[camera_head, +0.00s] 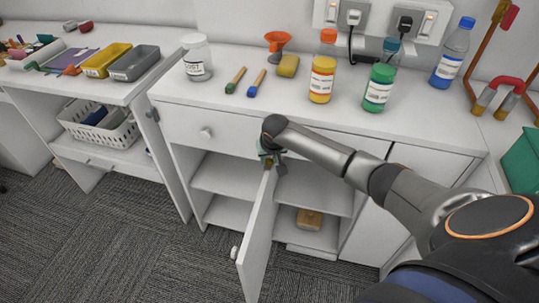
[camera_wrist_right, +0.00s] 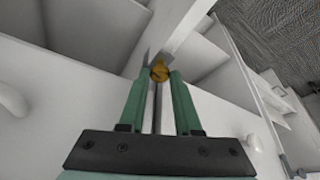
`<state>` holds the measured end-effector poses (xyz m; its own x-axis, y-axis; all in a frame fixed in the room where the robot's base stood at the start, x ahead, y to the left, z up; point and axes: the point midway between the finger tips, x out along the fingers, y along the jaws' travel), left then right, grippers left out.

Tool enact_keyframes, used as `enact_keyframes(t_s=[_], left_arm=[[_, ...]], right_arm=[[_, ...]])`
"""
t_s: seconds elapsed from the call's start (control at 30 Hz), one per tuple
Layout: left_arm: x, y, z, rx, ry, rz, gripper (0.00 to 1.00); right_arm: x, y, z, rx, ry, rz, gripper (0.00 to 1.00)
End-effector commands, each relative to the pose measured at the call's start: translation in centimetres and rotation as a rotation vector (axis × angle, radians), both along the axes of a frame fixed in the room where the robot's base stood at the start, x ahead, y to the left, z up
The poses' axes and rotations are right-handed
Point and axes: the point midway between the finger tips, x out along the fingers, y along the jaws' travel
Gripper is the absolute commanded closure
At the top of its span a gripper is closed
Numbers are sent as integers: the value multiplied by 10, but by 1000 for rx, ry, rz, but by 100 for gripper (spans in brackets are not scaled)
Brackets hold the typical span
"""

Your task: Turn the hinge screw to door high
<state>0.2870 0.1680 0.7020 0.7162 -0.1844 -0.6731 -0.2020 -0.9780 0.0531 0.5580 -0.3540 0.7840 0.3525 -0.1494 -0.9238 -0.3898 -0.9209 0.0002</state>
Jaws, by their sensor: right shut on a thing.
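The white cabinet door (camera_head: 258,238) stands open, swung out toward me, with its top edge below my right gripper (camera_head: 270,158). In the right wrist view my right gripper (camera_wrist_right: 160,77) has its two green fingers closed around the brass, slotted hinge screw (camera_wrist_right: 160,72). The screw sits at the door's top corner, and the door (camera_wrist_right: 186,24) runs up and away from it. In the head view the screw is mostly hidden by the gripper. My left gripper is in neither view.
The open cabinet has shelves with a tan block (camera_head: 309,219) low down. The white counter above holds an orange-capped bottle (camera_head: 322,72), a green bottle (camera_head: 380,82), a jar (camera_head: 197,60) and small tools. Carpet lies clear in front on the left.

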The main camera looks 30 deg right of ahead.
Motion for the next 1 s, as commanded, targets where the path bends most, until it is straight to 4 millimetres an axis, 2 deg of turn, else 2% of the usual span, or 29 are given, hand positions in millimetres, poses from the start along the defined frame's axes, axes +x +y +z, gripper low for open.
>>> enact_keyframes(t_s=[0.03, 0.1, 0.4, 0.63, 1.0], left_arm=[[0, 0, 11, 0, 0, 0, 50], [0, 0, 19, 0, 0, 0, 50], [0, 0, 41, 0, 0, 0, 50], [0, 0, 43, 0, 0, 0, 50], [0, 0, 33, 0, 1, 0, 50]], right_arm=[[-1, 2, 4, 3, 4, -35, 100], [-1, 2, 5, 3, 5, -93, 100], [1, 5, 2, 3, 5, -375, 100], [3, 6, -1, 2, 4, -589, 100], [6, 6, -1, 2, 2, -847, 100]])
